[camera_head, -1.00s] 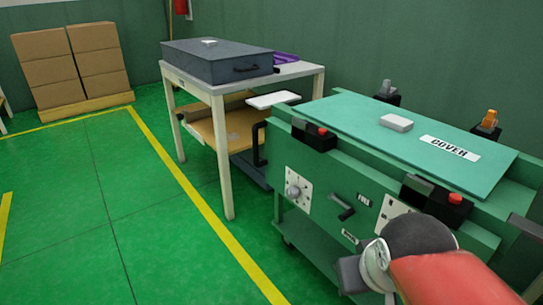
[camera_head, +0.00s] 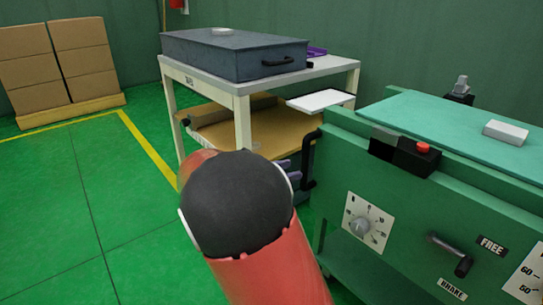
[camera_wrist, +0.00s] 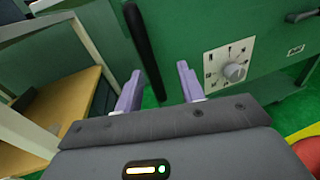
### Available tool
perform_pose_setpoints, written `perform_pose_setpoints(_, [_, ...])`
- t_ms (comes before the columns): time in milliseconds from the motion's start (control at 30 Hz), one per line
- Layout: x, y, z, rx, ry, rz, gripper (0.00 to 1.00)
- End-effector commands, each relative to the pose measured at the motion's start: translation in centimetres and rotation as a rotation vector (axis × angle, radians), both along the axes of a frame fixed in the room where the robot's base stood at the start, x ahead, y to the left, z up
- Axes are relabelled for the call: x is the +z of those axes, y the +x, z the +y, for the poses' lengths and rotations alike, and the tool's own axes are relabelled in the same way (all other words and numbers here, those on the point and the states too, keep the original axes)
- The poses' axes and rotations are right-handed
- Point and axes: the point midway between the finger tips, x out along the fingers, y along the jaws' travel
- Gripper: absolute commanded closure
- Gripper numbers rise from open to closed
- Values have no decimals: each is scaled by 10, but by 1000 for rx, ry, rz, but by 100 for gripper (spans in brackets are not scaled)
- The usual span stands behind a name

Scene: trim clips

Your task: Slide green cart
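The green cart (camera_head: 440,215) stands at the right in the head view. Its front has a dial (camera_head: 362,225), a black lever (camera_head: 452,255) between FREE and BRAKE labels, and a black upright handle (camera_head: 308,160) at its left end. My gripper shows in the wrist view (camera_wrist: 159,72) with two purple fingers spread apart and nothing gripped. The black handle (camera_wrist: 145,50) lies ahead, in line with the gap between the fingers. I cannot tell whether its lower end is between them. In the head view my arm hides most of the gripper.
A pale table (camera_head: 243,120) with a grey case (camera_head: 235,55) and a lower wooden shelf (camera_head: 235,135) stands left of the cart. A white cover block (camera_head: 505,132) lies on the cart top. Stacked boxes (camera_head: 80,60) are at the far left. Green floor is open at left.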

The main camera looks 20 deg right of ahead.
Motion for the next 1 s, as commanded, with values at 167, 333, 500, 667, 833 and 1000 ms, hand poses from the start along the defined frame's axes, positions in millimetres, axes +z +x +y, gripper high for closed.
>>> perform_pose_setpoints(167, [2, 10, 1, 19, -62, 25, 61])
perform_pose_setpoints(333, [1, 13, -24, 17, -60, 24, 61])
perform_pose_setpoints(500, [1, 17, -50, 17, -59, 24, 61])
perform_pose_setpoints(667, [1, 19, -66, 19, -57, 24, 61])
perform_pose_setpoints(833, [2, 20, -71, 21, -56, 24, 61])
perform_pose_setpoints(1000, [2, 20, -71, 20, -56, 24, 61])
